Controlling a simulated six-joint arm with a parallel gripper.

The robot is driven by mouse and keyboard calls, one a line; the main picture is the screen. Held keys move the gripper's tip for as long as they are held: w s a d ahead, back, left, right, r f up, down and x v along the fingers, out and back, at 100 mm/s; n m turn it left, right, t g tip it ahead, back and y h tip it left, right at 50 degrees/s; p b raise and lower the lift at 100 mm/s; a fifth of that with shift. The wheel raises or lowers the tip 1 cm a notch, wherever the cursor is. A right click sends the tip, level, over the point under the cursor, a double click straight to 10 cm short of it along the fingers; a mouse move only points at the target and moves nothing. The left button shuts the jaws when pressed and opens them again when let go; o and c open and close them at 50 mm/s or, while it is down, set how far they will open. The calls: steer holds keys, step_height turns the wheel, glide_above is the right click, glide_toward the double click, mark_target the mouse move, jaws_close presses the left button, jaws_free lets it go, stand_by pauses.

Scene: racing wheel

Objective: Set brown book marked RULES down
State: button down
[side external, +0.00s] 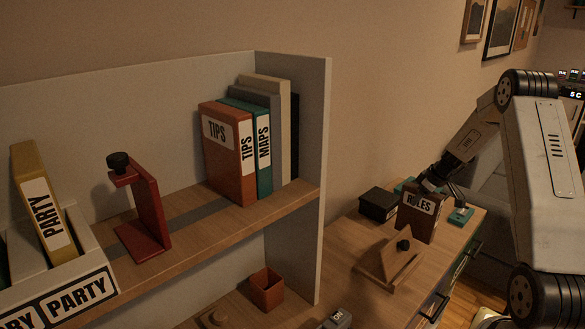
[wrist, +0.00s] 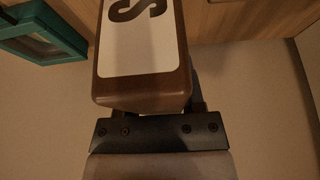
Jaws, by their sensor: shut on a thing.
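The brown book marked RULES (side external: 418,226) is upright, its white label towards the side camera, at the far right part of the wooden desk top (side external: 345,250). My gripper (side external: 437,188) is shut on its upper part. I cannot tell whether its bottom edge touches the desk. In the wrist view the brown book (wrist: 143,90) fills the upper middle, with a letter S on its white label. My gripper (wrist: 155,112) meets the book's near end there; the fingertips are mostly hidden by the book.
A dark box (side external: 377,204) stands left of the book, a teal item (side external: 461,216) right of it. A wooden wedge stand (side external: 392,262) with a black knob is in front. A shelf unit (side external: 316,150) holds books, including TIPS and MAPS, and a red bookend (side external: 148,215).

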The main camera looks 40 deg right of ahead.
steer(key=shift+r, duration=3.2)
